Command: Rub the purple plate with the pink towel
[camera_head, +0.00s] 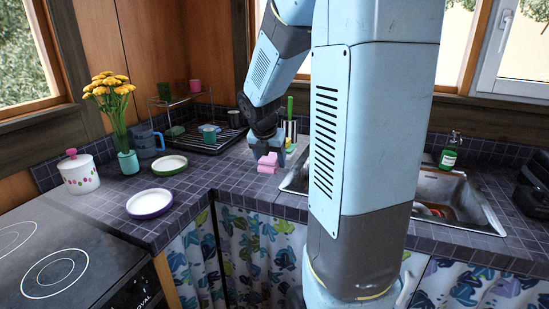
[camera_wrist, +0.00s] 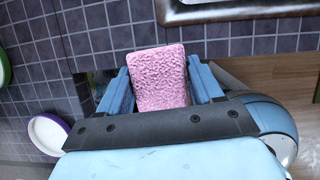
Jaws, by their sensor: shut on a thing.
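The pink towel (camera_head: 267,162) is folded into a small block and is held by my gripper (camera_head: 272,160) over the tiled counter, left of the sink. In the wrist view the towel (camera_wrist: 159,79) sits between the two blue fingers of my gripper (camera_wrist: 158,88), which are shut on it. The purple plate (camera_head: 149,203) is white inside with a purple rim and lies flat on the counter near the stove, left of my gripper. It also shows at the lower left of the wrist view (camera_wrist: 47,134). Its surface looks empty.
A green-rimmed plate (camera_head: 169,165) lies behind the purple plate. A white pot (camera_head: 78,172), a vase of yellow flowers (camera_head: 128,162), a blue mug (camera_head: 148,142) and a dish rack (camera_head: 205,138) stand around the corner. The counter between towel and purple plate is clear.

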